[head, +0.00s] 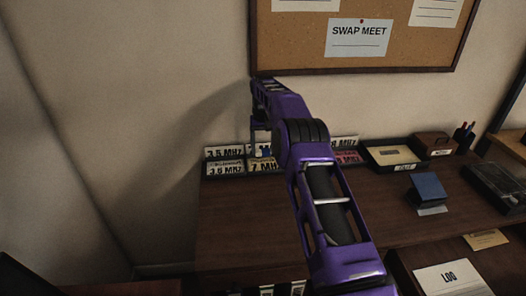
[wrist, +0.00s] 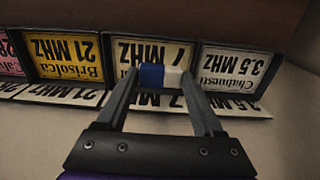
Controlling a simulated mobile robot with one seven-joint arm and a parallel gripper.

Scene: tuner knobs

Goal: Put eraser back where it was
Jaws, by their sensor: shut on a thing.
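The eraser (wrist: 153,76), with a blue sleeve and a white end, is held between the two fingertips of my gripper (wrist: 160,78). My gripper is shut on it. In the wrist view the eraser is in front of the 7 MHZ compartment (wrist: 122,58), overlapping its card. I cannot tell whether it touches the compartment floor or hangs above it. In the head view my gripper (head: 262,146) is at the labelled trays at the back left of the desk, and my arm hides part of that row.
A 21 MHZ compartment (wrist: 65,57) and a 3.5 MHZ compartment (wrist: 233,68) flank it in the wrist view. On the desk (head: 240,220) are a black tray (head: 376,168), a brown box (head: 433,144) and a blue block (head: 428,187). The desk's left front is clear.

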